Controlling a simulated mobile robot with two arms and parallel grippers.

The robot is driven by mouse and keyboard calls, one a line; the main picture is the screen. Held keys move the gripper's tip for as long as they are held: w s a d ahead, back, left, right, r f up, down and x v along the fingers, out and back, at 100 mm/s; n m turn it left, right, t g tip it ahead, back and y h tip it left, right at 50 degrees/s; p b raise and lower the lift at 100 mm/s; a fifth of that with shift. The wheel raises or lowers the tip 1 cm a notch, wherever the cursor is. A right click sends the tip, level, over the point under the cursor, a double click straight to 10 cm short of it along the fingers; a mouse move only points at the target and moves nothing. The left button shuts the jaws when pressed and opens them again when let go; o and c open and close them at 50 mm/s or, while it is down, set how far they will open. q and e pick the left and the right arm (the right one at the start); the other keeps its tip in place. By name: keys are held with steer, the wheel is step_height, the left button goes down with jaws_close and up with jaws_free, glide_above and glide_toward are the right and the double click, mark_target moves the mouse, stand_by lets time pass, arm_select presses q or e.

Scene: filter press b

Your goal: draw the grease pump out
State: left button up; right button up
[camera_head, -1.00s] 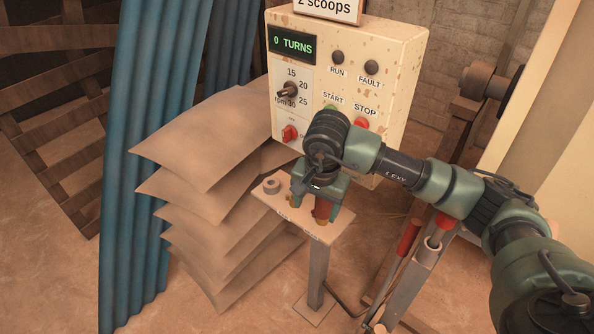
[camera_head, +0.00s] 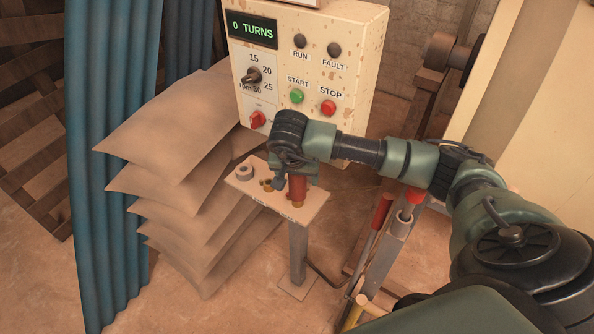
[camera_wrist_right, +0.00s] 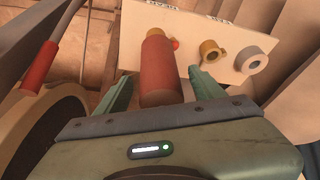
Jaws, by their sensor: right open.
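A red-brown cylinder (camera_head: 297,187), which I take for the grease pump, stands on the small plate (camera_head: 243,185) on a post. In the right wrist view the cylinder (camera_wrist_right: 158,70) lies between my two open fingers, with a visible gap on the right side. My right gripper (camera_head: 290,181) is at the cylinder in the head view, partly hidden by its own wrist. The fingers also show in the right wrist view (camera_wrist_right: 164,88). My left gripper is out of view.
A brass ring (camera_wrist_right: 210,52) and a grey ring (camera_wrist_right: 253,60) sit on the plate beside the cylinder. The control box (camera_head: 350,70) stands behind. Stacked sacks (camera_head: 165,145) are at the left. A red-handled lever (camera_head: 382,210) and a post (camera_head: 400,222) stand right of the plate.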

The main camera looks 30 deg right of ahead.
jaws_close()
steer(key=shift+r+p, duration=1.3)
steer(key=shift+r, duration=1.2)
steer(key=shift+r, duration=0.1)
steer(key=shift+r+p, duration=0.7)
steer(key=shift+r, duration=0.55)
steer(key=shift+f, duration=0.1)
